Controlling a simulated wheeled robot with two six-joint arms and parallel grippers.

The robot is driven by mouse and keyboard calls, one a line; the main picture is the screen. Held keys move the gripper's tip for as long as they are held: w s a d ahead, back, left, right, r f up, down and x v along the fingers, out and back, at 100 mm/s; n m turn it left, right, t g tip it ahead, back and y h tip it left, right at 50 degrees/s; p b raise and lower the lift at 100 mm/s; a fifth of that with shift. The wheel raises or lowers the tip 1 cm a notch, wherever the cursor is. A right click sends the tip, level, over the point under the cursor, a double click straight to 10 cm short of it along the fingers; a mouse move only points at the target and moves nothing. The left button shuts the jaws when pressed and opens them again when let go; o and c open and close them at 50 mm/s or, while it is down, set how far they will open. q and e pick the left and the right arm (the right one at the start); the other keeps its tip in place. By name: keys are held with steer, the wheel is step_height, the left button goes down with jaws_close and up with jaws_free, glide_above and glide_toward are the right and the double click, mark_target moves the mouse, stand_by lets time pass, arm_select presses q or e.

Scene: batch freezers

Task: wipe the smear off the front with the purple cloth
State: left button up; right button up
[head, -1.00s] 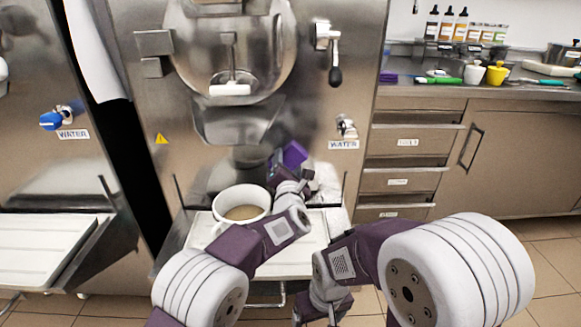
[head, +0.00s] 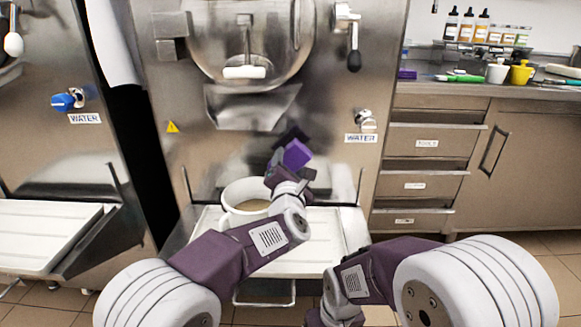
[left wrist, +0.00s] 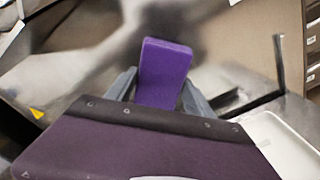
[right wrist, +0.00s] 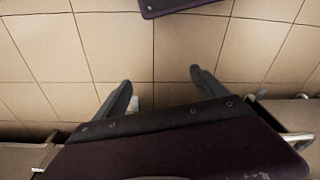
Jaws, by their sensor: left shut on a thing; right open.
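My left gripper (head: 283,168) is shut on the purple cloth (head: 297,153), a thick folded block. It holds the cloth up close to the lower steel front (head: 225,150) of the middle freezer, below the spout. In the left wrist view the cloth (left wrist: 163,70) stands up between the two fingers, before the blurred steel. A dark patch (head: 291,134) shows just above the cloth; I cannot tell whether it is smear, shadow or reflection, or whether the cloth touches the front. My right gripper (right wrist: 160,80) is open and empty above the tiled floor.
A white pot (head: 233,204) with tan contents stands on the white tray (head: 325,228), close left of my left gripper. The spout (head: 250,105) juts out above. A water tap (head: 366,120) is to the right. Drawers (head: 425,165) stand further right.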

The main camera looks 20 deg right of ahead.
arm_select(q)
steer(key=shift+b+v, duration=0.3)
steer(key=shift+v, duration=0.5)
steer(key=shift+s, duration=0.1)
steer(key=shift+b+v, duration=0.75)
steer(key=shift+v, duration=0.25)
steer(key=shift+s+f, duration=0.1)
steer(key=shift+s, duration=0.4)
steer(key=shift+a, duration=0.15)
steer(key=shift+w, duration=0.1)
